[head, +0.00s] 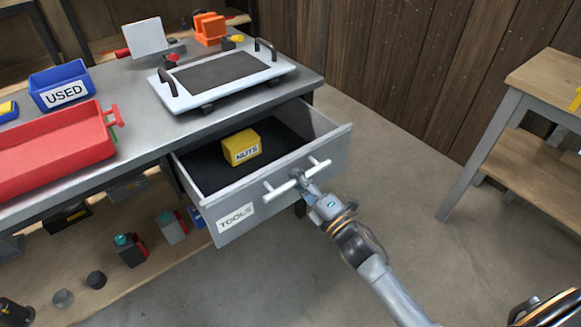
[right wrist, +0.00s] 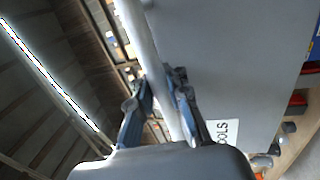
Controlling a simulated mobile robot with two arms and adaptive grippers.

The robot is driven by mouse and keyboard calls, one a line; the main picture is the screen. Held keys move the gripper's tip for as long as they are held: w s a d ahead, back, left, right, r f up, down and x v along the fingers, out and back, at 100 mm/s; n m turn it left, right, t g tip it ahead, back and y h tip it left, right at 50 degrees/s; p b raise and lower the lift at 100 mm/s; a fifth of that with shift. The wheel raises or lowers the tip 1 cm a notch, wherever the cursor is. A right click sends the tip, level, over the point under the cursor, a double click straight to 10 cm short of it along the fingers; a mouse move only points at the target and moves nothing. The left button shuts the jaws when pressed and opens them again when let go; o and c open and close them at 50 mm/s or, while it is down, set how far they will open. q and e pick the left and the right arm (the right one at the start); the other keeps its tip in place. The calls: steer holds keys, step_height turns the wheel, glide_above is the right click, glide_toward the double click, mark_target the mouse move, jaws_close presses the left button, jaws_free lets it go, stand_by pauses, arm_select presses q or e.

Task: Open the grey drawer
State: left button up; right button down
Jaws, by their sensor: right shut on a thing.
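The grey drawer (head: 241,222) with a "TOOLS" label stands pulled well out from under the workbench in the head view. Its dark inside shows, with a yellow box (head: 241,148) labelled "NUTS" in it. The drawer's bar handle (head: 284,186) is on its front. My right gripper (head: 300,180) is at the handle and shut on it. In the right wrist view the handle (right wrist: 147,50) runs between the fingers of my right gripper (right wrist: 160,105), beside the grey drawer front (right wrist: 225,60).
The workbench top (head: 150,140) holds a red tray (head: 50,165), a blue "USED" bin (head: 62,84) and a white framed panel (head: 270,68). A lower shelf (head: 140,235) carries several small items. A wooden table (head: 555,80) stands at right. The floor between is clear.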

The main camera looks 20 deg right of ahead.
arm_select(q)
step_height(320, 180, down, 6)
steer(key=s+p, duration=0.1)
steer(key=shift+s, duration=0.35)
arm_select(e)
steer(key=r+v, duration=0.1)
steer(key=v, duration=0.6)
steer(key=shift+s, duration=0.5)
steer(key=shift+d, duration=0.1)
steer(key=c, duration=1.3)
jaws_free()
steer(key=shift+r, duration=0.1)
steer(key=v, duration=1.2)
steer(key=shift+w, duration=0.1)
